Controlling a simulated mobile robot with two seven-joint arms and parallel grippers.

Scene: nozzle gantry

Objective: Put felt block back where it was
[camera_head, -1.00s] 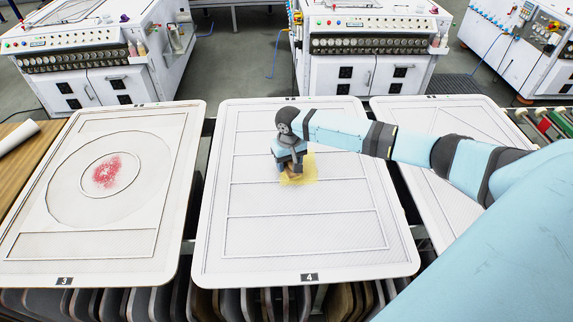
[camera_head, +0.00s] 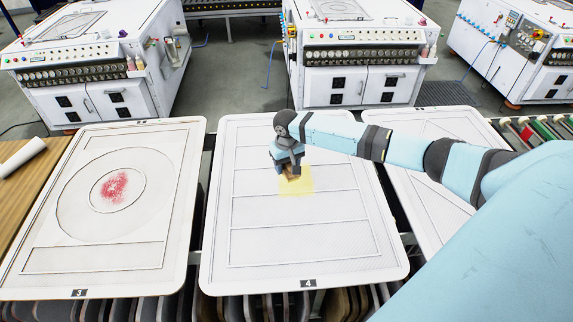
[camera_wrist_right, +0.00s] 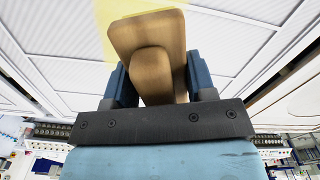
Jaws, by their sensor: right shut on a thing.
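My right gripper (camera_head: 290,170) is shut on the felt block (camera_wrist_right: 152,75). In the right wrist view the block shows as a tan, wood-like piece with a rounded grip between my blue fingers. In the head view only a small brown part of the block shows under the fingers. The block is over panel 4 (camera_head: 320,262), at the upper part of a flat yellow patch (camera_head: 298,187). I cannot tell whether the block touches the panel. The yellow patch also shows behind the block in the right wrist view (camera_wrist_right: 95,12). My left gripper is not in view.
Panel 3 (camera_head: 95,256), with a red smear in its ring, lies to the left. Another panel (camera_head: 432,190) lies to the right, partly behind my arm. A wooden surface (camera_head: 20,192) with a white roll is at far left. White machines (camera_head: 362,75) stand behind.

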